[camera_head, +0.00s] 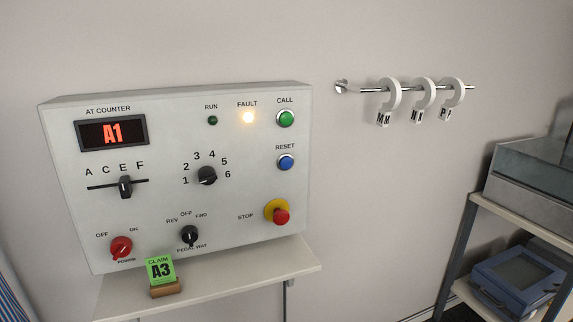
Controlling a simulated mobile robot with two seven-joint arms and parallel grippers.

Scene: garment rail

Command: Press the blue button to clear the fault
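The blue button (286,162), labelled RESET, sits on the right side of the white control panel (235,215), below the green CALL button (286,118) and above the red STOP knob (281,216) on its yellow base. The FAULT lamp (248,117) glows warm yellow-white. The RUN lamp (213,120) is dark green and looks unlit. The display (112,132) reads A1 in red. Neither of my grippers is in the head view. Nothing covers the blue button.
A shelf (225,286) below the panel holds a green A3 claim tag (160,270) on a wooden block. A wall rail (430,88) with white hooks is right of the panel. A rack (462,240) with a blue device (515,280) stands at the far right.

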